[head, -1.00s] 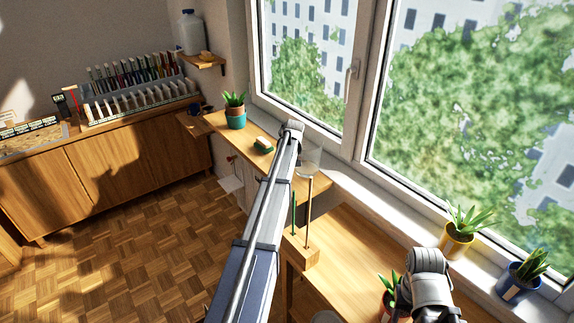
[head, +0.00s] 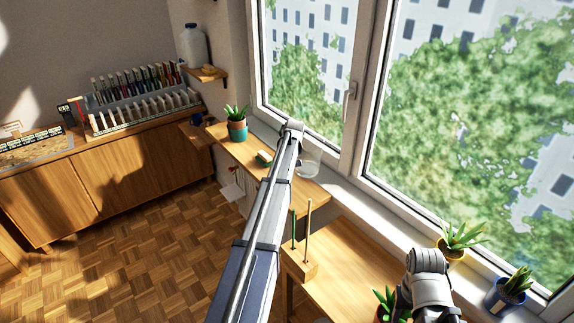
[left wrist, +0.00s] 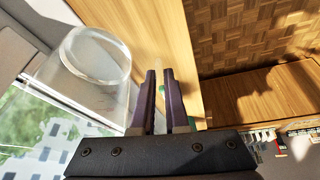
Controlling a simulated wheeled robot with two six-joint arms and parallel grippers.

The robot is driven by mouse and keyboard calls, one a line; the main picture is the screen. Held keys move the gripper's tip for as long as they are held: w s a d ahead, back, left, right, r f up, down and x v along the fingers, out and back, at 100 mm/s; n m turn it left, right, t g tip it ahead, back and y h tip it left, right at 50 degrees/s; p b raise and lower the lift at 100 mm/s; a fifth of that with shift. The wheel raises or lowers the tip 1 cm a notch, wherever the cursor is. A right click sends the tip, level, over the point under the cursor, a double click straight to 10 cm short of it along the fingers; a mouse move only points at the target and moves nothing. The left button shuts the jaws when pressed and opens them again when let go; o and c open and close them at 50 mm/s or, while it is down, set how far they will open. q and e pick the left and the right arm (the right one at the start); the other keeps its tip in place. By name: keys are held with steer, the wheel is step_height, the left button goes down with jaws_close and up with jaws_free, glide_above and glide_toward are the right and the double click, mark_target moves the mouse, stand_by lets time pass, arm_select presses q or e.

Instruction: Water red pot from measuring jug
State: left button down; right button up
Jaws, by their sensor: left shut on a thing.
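The clear measuring jug (head: 308,168) is by the window, just right of my left arm's far end in the head view. In the left wrist view the jug (left wrist: 97,60) is large at the upper left. My left gripper (left wrist: 160,73) is shut on the jug beside its body; the grip itself is hard to make out. I cannot tell any water in it. The red pot's plant (head: 386,301) shows at the bottom edge; the pot is nearly all cut off. My right arm's grey end is right beside that plant, and its fingers are hidden.
A yellow pot (head: 452,255) and a blue pot (head: 506,297) stand on the sill at right. A teal-and-terracotta pot (head: 237,131) and a green sponge (head: 264,158) are on the far wooden surface. A wooden block with upright sticks (head: 302,267) stands on the near bench.

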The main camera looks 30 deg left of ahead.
arm_select(q)
steer(key=shift+r, duration=0.3)
